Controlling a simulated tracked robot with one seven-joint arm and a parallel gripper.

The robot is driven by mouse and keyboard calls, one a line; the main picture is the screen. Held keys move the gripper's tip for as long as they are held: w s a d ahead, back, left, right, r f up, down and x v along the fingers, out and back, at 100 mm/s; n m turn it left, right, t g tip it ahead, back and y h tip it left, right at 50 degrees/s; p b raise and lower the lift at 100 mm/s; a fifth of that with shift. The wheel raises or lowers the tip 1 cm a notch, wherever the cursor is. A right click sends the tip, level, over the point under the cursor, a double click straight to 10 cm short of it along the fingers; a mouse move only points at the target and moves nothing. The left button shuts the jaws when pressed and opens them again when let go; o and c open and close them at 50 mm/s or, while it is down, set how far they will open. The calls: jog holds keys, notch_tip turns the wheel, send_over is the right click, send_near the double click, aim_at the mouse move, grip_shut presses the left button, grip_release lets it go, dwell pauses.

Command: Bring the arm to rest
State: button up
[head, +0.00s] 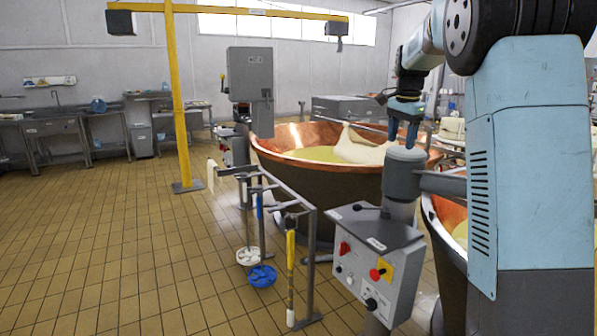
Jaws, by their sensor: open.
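My arm reaches out from the right side of the head view, bent at a raised elbow with the forearm hanging down. My gripper (405,132) is at its lower end, fingers pointing down, open, with nothing visible between them. In the picture it appears just above the grey rounded top of a post (403,172). I cannot tell whether it touches that post. Behind it is a large copper vat (330,190) with yellowish liquid and a pale cloth over its far rim.
A control box (372,262) with red and yellow buttons stands at the front. Left of it is a metal rack (310,255) with hanging tools. A second copper vat (447,212) is partly hidden at right. A yellow post (178,110) stands behind. The tiled floor at left is clear.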

jog(key=s+r+n+t, duration=0.1)
jog(key=s+r+n, duration=0.15)
jog(key=s, duration=0.85)
jog(key=s+a+f+n+t, duration=0.1)
jog(key=s+f+n, duration=0.2)
jog(key=s, duration=0.6)
jog(key=s+a+f+n+t, duration=0.1)
jog(key=s+a+f+n, duration=0.1)
jog(key=s, duration=0.7)
jog(key=s+a+f+n, duration=0.2)
jog(key=s+f+n, duration=0.2)
jog(key=s, duration=0.5)
jog(key=shift+s+a+f+t, duration=0.15)
jog(key=shift+s+f+t, duration=0.15)
jog(key=shift+s+t, duration=0.1)
jog(key=shift+n, duration=0.25)
jog(key=shift+s+a+r, duration=0.2)
jog(key=shift+s, duration=0.25)
jog(key=shift+s+a+r, duration=0.15)
jog(key=shift+s, duration=0.25)
